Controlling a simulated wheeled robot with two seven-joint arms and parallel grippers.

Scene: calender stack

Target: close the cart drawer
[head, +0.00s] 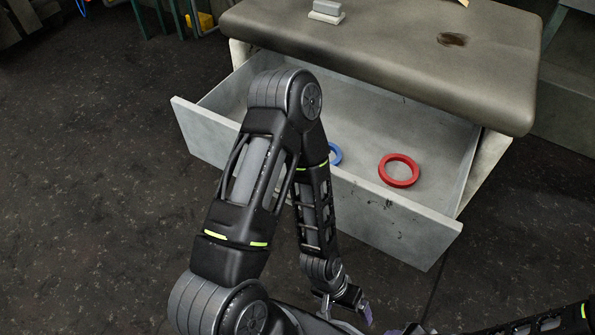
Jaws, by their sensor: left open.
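The cart drawer (403,228) is pulled out of the cart (380,38), with its grey front panel standing well away from the cart body. A red ring (398,171) and a blue ring (335,154) lie inside it; my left arm partly hides the blue one. My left arm arches up in front of the drawer and bends down again. My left gripper (356,315) is open, low in front of the drawer panel, near the bottom edge of the picture. I see no contact with the panel. My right gripper (408,330) is mostly cut off at the bottom edge.
A small grey block-like object (327,12) and a dark stain (452,40) are on the cart top. Dark speckled floor (80,190) is clear left and right of the drawer. Green legs and a yellow object (204,20) stand at the back left.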

